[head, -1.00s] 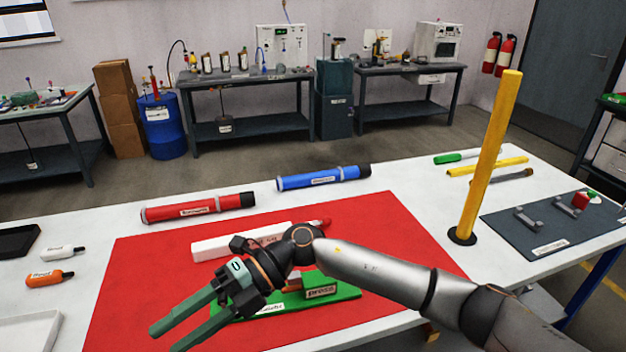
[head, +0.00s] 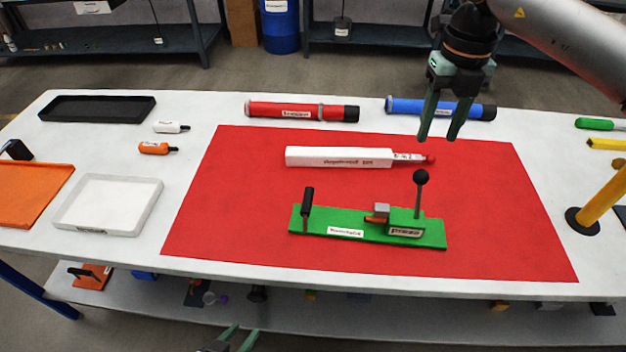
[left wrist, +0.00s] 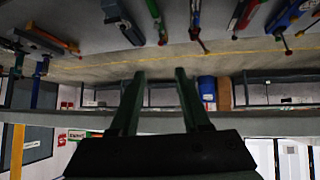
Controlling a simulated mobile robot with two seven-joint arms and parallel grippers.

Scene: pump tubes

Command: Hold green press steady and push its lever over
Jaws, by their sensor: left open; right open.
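The green press (head: 345,220) lies on the red mat (head: 240,225) on the white table in the head view. Its lever (head: 420,198), with a black ball on top, stands upright near the right end. A black upright handle (head: 308,202) stands at its left end. My right gripper (head: 438,138) is open and empty, pointing down above the far side of the mat, apart from the press. My left gripper (head: 244,331) shows only its fingertips at the bottom edge, in front of the table. The left wrist view shows its fingers (left wrist: 160,75) spread and empty.
A white boxed tube (head: 340,157) lies on the mat behind the press. A red tube (head: 290,109) and a blue tube (head: 470,108) lie farther back. A yellow post (head: 600,195) stands at the right. Trays stand at the left.

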